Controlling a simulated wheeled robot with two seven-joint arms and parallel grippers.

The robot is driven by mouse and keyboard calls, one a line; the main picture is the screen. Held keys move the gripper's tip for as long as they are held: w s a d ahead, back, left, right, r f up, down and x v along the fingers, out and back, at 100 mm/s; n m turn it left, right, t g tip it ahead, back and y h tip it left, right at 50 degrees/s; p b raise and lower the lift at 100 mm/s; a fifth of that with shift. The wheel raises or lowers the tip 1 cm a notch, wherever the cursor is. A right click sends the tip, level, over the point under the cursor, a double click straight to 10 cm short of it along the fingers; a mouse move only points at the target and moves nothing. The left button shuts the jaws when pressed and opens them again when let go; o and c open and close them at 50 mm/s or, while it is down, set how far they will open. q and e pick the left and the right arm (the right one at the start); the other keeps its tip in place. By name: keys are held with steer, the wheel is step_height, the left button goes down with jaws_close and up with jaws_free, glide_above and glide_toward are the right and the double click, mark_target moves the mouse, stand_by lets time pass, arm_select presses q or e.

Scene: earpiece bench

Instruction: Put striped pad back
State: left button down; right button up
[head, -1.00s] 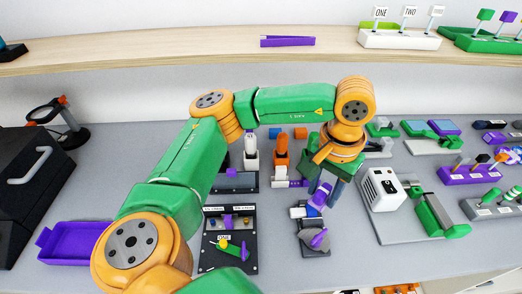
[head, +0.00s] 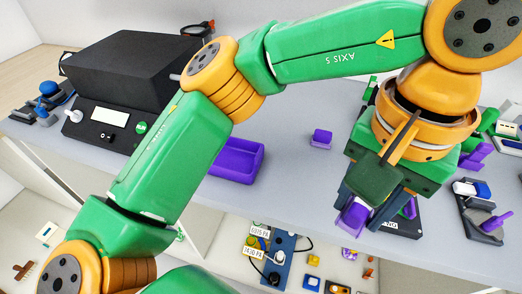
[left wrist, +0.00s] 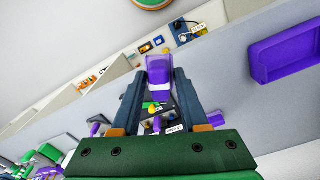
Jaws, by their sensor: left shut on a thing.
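My left gripper (head: 356,205) is shut on a small purple piece with a pale end (head: 352,218), held over the front of the bench. A small purple block (head: 321,138) lies alone on the bench, left of the gripper. My right gripper is not in view.
An open purple tray (head: 237,165) stands on the bench left of the gripper; it also shows in the left wrist view (left wrist: 284,55). A black machine (head: 125,75) stands at the back left. A blue board (head: 283,258) is below the bench edge. Grey bench around the purple block is clear.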

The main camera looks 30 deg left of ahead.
arm_select(q)
steer(key=shift+w+d, duration=0.1)
steer(key=shift+w, duration=0.1)
steer(key=w+a+f, duration=0.2)
steer(key=w, duration=0.2)
steer(key=p, duration=0.2)
glide_above(310, 186)
steer(key=f, duration=0.7)
steer(key=shift+s+d, duration=0.2)
steer(key=shift+s, duration=0.05)
steer(key=f, duration=0.1)
steer(key=f+p, duration=0.1)
steer(key=f, duration=0.2)
steer(key=shift+w+a, duration=0.2)
steer(key=shift+w, duration=0.1)
steer(key=shift+f, duration=0.3)
steer(key=shift+c, duration=2.1)
jaws_free()
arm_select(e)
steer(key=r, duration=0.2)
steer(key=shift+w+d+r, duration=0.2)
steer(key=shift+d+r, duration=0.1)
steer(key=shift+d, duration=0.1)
